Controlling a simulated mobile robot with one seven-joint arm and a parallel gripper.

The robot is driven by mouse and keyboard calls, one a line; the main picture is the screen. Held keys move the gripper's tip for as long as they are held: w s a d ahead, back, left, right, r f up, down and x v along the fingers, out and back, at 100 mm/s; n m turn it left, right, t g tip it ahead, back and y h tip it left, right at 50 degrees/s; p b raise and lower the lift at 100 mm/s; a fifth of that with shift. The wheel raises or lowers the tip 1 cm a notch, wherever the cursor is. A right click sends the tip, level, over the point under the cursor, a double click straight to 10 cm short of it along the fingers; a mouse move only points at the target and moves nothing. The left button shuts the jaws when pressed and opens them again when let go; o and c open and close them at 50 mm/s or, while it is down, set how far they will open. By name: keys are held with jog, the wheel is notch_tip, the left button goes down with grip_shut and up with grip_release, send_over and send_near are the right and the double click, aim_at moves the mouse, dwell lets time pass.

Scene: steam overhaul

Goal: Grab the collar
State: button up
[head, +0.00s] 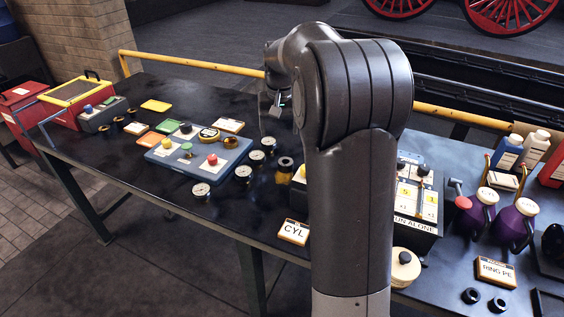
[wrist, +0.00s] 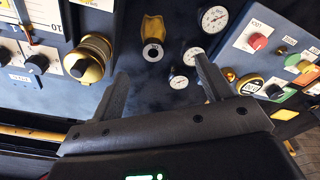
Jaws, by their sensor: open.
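My gripper (wrist: 162,70) is open and empty, its two dark fingers spread apart above the dark bench. In the head view only a small part of the gripper (head: 275,106) shows beside my arm. A yellow-brown piece with a dark round hole (wrist: 153,29) stands on the bench beyond the fingers, apart from them; it seems to be the collar, but I cannot be sure. In the head view it looks like the dark and brass piece (head: 285,168) beside the gauges. A ridged brass fitting (wrist: 92,58) sits left of the fingers, by the panel box.
Several round gauges (head: 243,174) stand close to the piece. A blue button board (head: 198,155) lies to the left, and the panel box (head: 418,200) to the right, partly hidden by my arm. A yellow rail (head: 195,65) runs along the far edge.

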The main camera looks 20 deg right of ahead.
jog(key=w+d+f+g, duration=0.1)
jog(key=w+d+f, duration=0.3)
jog(key=w+f, duration=0.35)
send_over(286, 159)
jog(key=s+a, duration=0.1)
jog(key=shift+m, duration=0.3)
notch_tip(286, 159, down, 6)
jog(key=shift+r, duration=0.2)
jog(key=f, duration=0.5)
jog(key=shift+s+d+f, duration=0.1)
jog(key=shift+d+f, duration=0.1)
jog(key=shift+f, duration=0.15)
jog(key=shift+c, duration=0.5)
jog(key=shift+r, duration=0.1)
jog(key=c, duration=1.3)
